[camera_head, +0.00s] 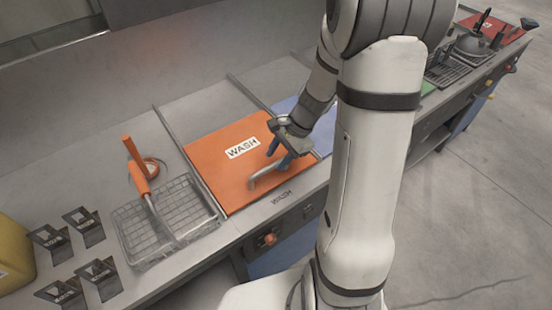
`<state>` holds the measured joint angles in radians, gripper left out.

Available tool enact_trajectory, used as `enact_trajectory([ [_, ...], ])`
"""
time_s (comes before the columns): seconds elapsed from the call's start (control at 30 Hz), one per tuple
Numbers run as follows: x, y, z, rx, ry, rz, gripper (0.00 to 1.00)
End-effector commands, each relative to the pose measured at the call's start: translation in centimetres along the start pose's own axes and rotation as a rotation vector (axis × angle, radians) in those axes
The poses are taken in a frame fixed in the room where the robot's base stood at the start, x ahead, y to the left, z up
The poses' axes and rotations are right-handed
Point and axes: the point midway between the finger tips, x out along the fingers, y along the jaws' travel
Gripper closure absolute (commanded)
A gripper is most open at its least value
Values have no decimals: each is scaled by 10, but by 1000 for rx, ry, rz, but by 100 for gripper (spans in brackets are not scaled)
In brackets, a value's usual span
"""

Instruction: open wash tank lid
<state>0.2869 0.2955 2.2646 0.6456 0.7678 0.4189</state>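The wash tank lid (219,161) is a flat orange panel with a white WASH label, lying shut and level in the counter. A grey bar handle (267,176) sits on its near right part. My gripper (280,155) is over the right part of the lid, at the far right end of the handle. Its two bluish fingers point down and look spread apart. The handle's right end is partly hidden by the fingers, so I cannot tell whether they touch it.
A wire basket (133,231) with an orange-handled tool (140,180) stands left of the lid. Several dark label holders (84,226) and a yellow container (12,262) are farther left. A blue panel (326,138) lies right of the lid. An orange knob (270,240) is on the counter front.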

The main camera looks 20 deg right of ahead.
Motion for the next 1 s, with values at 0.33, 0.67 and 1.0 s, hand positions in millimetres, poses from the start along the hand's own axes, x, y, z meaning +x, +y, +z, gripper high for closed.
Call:
enact_trajectory([
  [0.33,23,0,0,-1,1,0,62],
  [0.67,22,0,0,-1,1,0,76],
  [1.0,22,0,0,-1,1,-1,100],
])
